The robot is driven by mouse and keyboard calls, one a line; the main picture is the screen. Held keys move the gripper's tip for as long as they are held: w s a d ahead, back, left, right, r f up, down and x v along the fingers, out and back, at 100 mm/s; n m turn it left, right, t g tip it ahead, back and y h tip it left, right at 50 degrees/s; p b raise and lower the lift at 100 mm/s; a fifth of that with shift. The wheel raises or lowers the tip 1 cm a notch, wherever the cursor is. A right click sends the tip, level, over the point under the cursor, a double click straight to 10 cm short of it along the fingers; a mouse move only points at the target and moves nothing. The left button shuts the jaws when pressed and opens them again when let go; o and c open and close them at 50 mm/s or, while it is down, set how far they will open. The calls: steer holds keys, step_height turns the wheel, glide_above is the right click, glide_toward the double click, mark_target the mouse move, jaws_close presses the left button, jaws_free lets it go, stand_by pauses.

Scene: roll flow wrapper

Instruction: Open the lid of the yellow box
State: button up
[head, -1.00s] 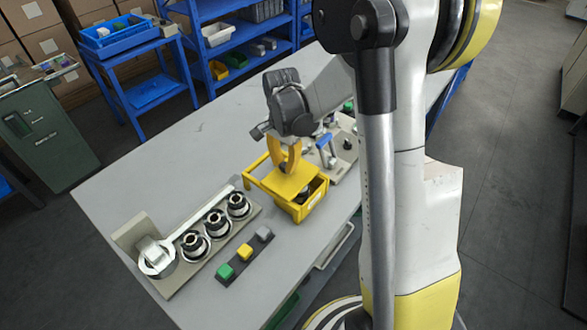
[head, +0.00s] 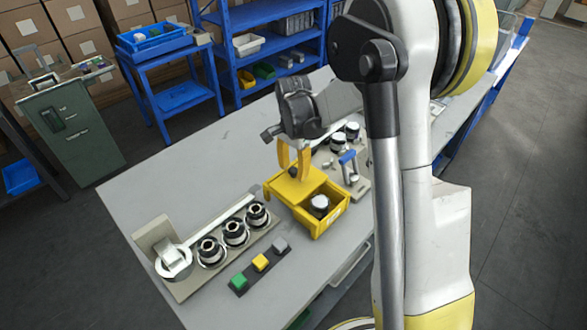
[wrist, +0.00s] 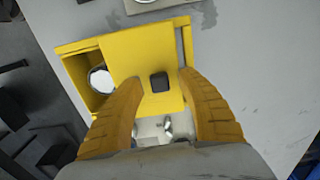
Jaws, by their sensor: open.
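The yellow box (head: 330,222) stands on the grey table with its right part uncovered. A round black part with a silver top (head: 320,203) shows inside. The flat yellow lid (head: 285,190) lies over the left part, and its small black knob (head: 293,172) stands up between my fingers. My gripper (head: 292,176) is open above the lid, its yellow fingers either side of the knob. In the wrist view the lid (wrist: 138,58) has the knob (wrist: 159,82) apart from both fingers, and the silver-topped part (wrist: 101,80) shows in the opening to the left.
A fixture with several black-and-silver cylinders (head: 235,232) and a strip with green, yellow and grey blocks (head: 260,263) lie to the box's left. A fixture with a blue-handled clamp (head: 348,157) stands close behind the box. The table's far left is clear.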

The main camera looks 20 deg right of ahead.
mark_target(293, 171)
step_height(293, 171, up, 12)
stand_by(0.4)
stand_by(0.3)
steer(key=s+a+r+n+t, duration=0.2)
steer(key=s+n, duration=0.4)
steer(key=s, duration=0.4)
steer(key=s+a+r+n+t, duration=0.2)
steer(key=s+a+n+t, duration=0.2)
steer(key=s+n, duration=0.3)
steer(key=s+t, duration=0.1)
steer(key=s, duration=0.2)
steer(key=shift+s+a+n, duration=0.3)
steer(key=shift+s+a, duration=0.1)
